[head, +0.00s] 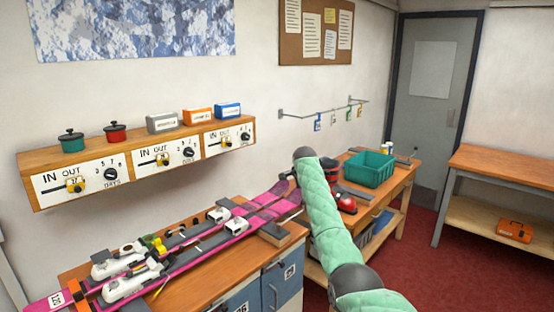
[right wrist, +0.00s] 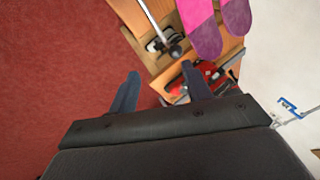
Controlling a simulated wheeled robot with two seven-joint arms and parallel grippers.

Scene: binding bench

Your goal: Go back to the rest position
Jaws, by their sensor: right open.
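My right arm in its pale green padded sleeve rises from the bottom right of the head view and reaches over the bench. My right gripper shows in the right wrist view (right wrist: 160,82), with its two dark fingers spread wide apart. No object is held between them. Beyond the fingers are red carpet and the edge of a wooden bench with a red item (right wrist: 178,88) on it. In the head view the fingers are mostly hidden behind the arm. My left gripper is not in view.
A pair of pink skis (head: 262,205) with white bindings lies on the workbench (head: 290,240). A teal bin (head: 370,168) stands on the bench behind my arm. A wall shelf (head: 140,158) with dials is at left. A hook rail (head: 325,112) is on the wall.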

